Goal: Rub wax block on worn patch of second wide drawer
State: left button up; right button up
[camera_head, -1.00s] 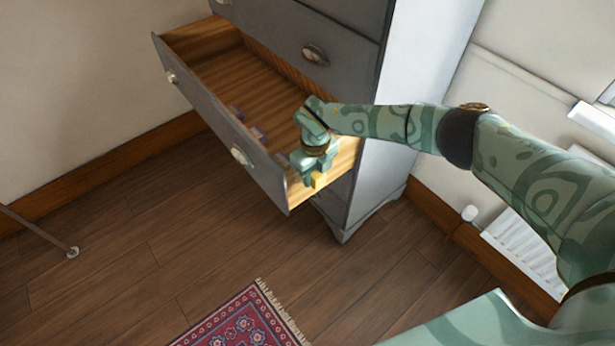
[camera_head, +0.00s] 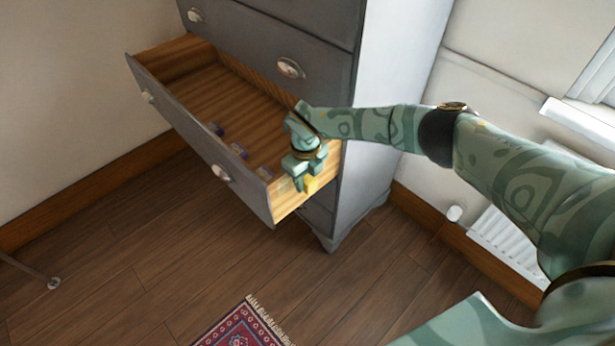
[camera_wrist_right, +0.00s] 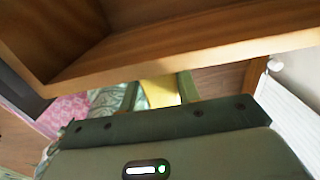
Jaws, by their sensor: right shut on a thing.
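The open wide drawer (camera_head: 186,124) of a grey chest is pulled out in the head view. My right gripper (camera_head: 300,184) is at the drawer's right side wall, close to the front corner. It is shut on the yellow wax block (camera_head: 312,184). In the right wrist view, the block (camera_wrist_right: 159,92) sits between the two fingers, close to the wooden drawer wall (camera_wrist_right: 180,40). I cannot tell whether the block touches the wood. I cannot make out the worn patch. My left gripper is not in view.
Several small purple items (camera_head: 239,150) lie inside the drawer behind its front. The closed drawer above (camera_head: 262,45) overhangs the back. A white radiator (camera_head: 510,240) is on the right wall. A red rug (camera_head: 240,328) lies on the otherwise open wooden floor.

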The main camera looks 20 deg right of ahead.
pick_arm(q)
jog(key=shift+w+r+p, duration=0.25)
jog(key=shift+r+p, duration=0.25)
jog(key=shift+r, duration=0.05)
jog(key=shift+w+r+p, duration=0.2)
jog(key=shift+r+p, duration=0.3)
pick_arm(e)
jog(key=a, duration=0.2)
jog(key=s+a, duration=0.1)
jog(key=a, duration=0.1)
jog(key=s+a, duration=0.1)
jog(key=a, duration=0.1)
jog(key=shift+s+a, duration=0.1)
jog(key=shift+a, duration=0.1)
